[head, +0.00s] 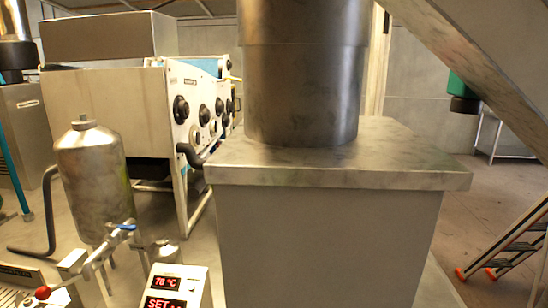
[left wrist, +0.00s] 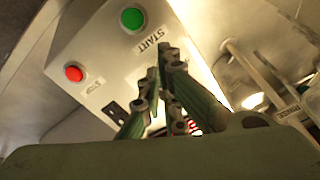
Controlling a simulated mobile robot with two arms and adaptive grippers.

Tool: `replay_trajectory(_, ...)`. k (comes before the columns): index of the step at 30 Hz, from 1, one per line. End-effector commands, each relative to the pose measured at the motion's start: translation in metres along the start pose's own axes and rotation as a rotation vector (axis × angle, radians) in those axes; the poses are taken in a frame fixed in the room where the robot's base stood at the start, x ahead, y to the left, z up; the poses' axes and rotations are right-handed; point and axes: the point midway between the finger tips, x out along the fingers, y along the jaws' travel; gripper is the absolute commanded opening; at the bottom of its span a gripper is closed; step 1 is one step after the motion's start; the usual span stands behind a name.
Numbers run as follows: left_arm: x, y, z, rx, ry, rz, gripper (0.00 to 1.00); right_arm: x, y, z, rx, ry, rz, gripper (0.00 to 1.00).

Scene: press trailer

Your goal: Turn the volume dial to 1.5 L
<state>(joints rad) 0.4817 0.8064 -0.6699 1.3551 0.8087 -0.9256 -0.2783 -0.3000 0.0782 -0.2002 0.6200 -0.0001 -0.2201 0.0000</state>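I cannot make out a volume dial for certain in either view. In the left wrist view, a pale control box (left wrist: 110,50) has a green START button (left wrist: 132,18) and a red STOP button (left wrist: 74,73). My left gripper (left wrist: 162,66) is in front of this box with its fingertips together and nothing visible between them. The fingers hide part of the box, and a small red display (left wrist: 196,131) shows behind them. In the head view, a white unit with red displays (head: 178,290) reads 70 °C and SET at the bottom edge. My right gripper is in neither view.
A large metal block (head: 325,245) carrying a thick cylinder (head: 300,80) fills the middle of the head view. A steel tank (head: 95,180) with a blue-handled valve stands left. A white machine (head: 195,105) with several black knobs is behind. A step ladder (head: 515,245) stands right.

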Motion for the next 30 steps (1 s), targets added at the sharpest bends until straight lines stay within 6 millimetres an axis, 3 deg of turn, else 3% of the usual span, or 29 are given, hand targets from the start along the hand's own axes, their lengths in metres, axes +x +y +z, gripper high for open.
replay_trajectory(1, 0.006, 0.012, 0.003, 0.004, -0.005, 0.020, 0.00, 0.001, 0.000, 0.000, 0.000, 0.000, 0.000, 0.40)
replay_trajectory(15, 0.003, 0.015, 0.011, 0.003, -0.008, 0.020, 0.00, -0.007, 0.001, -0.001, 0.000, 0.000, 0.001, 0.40)
replay_trajectory(21, -0.021, 0.011, 0.010, 0.005, -0.007, 0.014, 0.00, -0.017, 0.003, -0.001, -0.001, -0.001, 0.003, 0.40)
replay_trajectory(30, -0.053, 0.007, 0.009, 0.004, -0.004, 0.007, 0.00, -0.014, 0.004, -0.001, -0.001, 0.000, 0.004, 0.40)
